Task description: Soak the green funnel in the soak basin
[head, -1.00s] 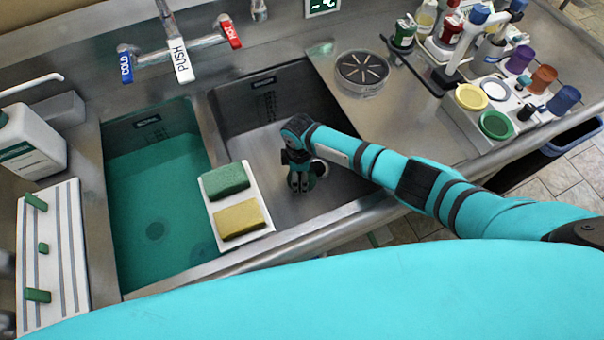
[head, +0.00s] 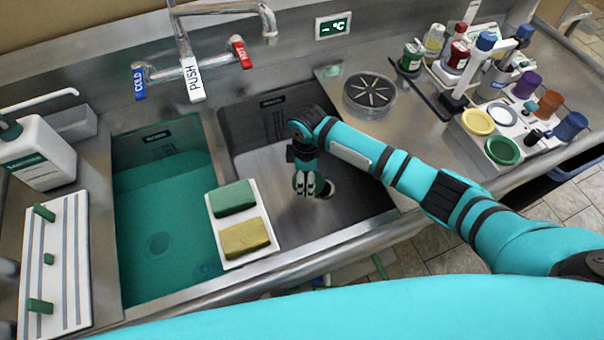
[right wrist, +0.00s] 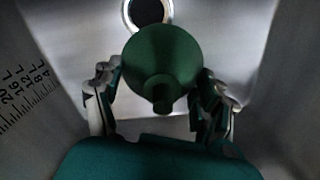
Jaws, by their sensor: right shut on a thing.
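The green funnel (right wrist: 162,58) is between the fingers of my right gripper (right wrist: 160,95) in the right wrist view, with its narrow spout toward the camera. My right gripper is shut on it. In the head view my right gripper (head: 306,184) hangs pointing down over the right basin (head: 262,165), near its drain (head: 327,188). The hand hides the funnel there. The left basin (head: 158,215) holds teal-green liquid, which makes it look like the soak basin. My left gripper is not in view.
A white tray (head: 217,243) with a green sponge (head: 233,197) and a yellow sponge (head: 245,237) sits on the divider between the basins. The tap (head: 190,65) stands behind. Bottles and colored cups crowd the right counter. A striped white board (head: 65,265) lies left.

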